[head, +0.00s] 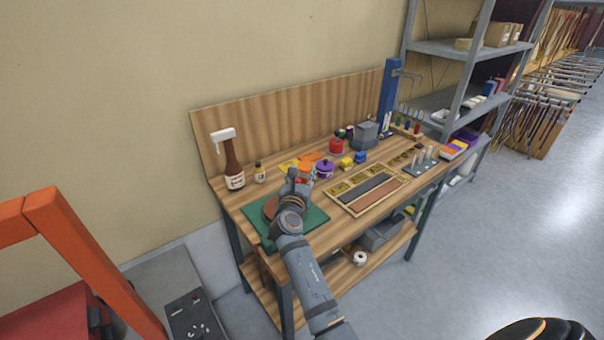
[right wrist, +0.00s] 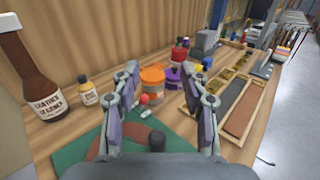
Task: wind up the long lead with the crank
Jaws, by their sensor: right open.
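My right gripper (head: 294,173) is open above the workbench, over the far part of the green mat (head: 310,219). In the right wrist view its two fingers (right wrist: 164,78) stand wide apart with nothing between the tips. A flat brown round piece (head: 271,208) lies on the mat, partly hidden by my arm. In the right wrist view a dark upright knob (right wrist: 157,140) stands low between the fingers, apart from both; it may be the crank's handle. I cannot pick out the long lead for certain. My left gripper is out of view.
A wooden tray (head: 400,180) lies to the right. A wooden back panel (head: 290,118) closes the bench's rear.

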